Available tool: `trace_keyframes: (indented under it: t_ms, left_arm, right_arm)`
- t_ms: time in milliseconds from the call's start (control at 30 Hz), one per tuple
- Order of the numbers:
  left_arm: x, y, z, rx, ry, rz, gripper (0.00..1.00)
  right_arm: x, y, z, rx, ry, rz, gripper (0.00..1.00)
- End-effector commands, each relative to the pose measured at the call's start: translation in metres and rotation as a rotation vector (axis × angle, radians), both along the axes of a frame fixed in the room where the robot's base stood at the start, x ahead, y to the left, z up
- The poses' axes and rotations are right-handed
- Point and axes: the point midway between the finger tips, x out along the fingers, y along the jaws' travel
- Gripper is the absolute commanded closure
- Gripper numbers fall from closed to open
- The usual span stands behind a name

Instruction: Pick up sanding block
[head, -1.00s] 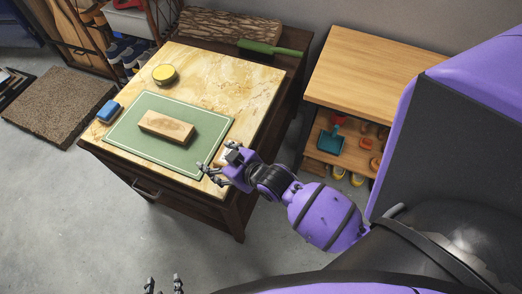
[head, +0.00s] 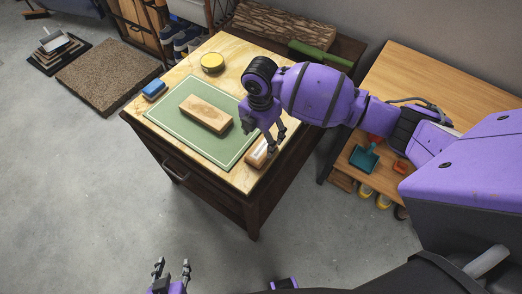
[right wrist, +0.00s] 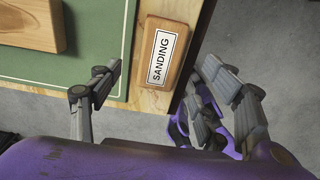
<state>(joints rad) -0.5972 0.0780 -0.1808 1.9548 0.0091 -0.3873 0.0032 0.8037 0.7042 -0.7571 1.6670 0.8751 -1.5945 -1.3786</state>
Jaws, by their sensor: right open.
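The sanding block (head: 258,153) is a small wooden block at the worktable's front right corner, beside the green mat. In the right wrist view the sanding block (right wrist: 163,58) shows a white label reading "SANDING". My right gripper (head: 262,142) is open and points down close over it. In the right wrist view its fingers (right wrist: 160,66) stand on either side of the block's near end, with gaps. Whether the fingertips are level with it I cannot tell. My left gripper (head: 172,272) is open and empty at the bottom of the head view, away from the table.
A larger wooden block (head: 206,113) lies on the green mat (head: 180,128). A blue block-like item (head: 154,89) and a yellow round tin (head: 212,62) are on the worktable (head: 240,180). A wooden shelf unit (head: 415,85) stands at right. The floor in front is clear.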

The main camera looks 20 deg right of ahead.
Motion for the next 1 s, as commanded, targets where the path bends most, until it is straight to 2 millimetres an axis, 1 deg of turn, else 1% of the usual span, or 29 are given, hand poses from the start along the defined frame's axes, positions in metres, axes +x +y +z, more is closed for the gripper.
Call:
trace_keyframes:
  t_ms: [33,167,367,500,600,800,1000]
  left_arm:
    - [-0.002,0.000,-0.001,0.001,0.004,0.001,0.60]
    - [-0.005,0.001,-0.003,0.002,0.008,0.001,0.60]
    - [-0.003,0.003,0.000,0.005,0.004,-0.002,0.60]
    - [-0.005,0.004,-0.001,0.009,0.007,-0.007,0.60]
    - [-0.004,0.005,-0.001,0.010,0.006,-0.010,0.60]
    - [0.001,0.004,0.000,0.011,-0.002,-0.014,0.60]
    - [0.004,0.003,0.001,0.010,-0.007,-0.012,0.60]
  right_arm:
    - [-0.002,0.000,-0.008,0.001,0.004,0.004,0.30]
    - [-0.001,0.000,-0.022,0.000,0.003,0.003,0.30]
    - [-0.002,-0.001,-0.050,0.000,0.001,0.001,0.30]
    - [-0.001,-0.001,-0.068,0.001,0.000,0.002,0.30]
    - [-0.001,-0.001,-0.072,0.000,-0.002,0.002,0.30]
    - [-0.001,-0.001,-0.072,0.001,-0.003,0.002,0.30]
    - [-0.001,-0.001,-0.072,0.001,-0.003,0.002,0.56]
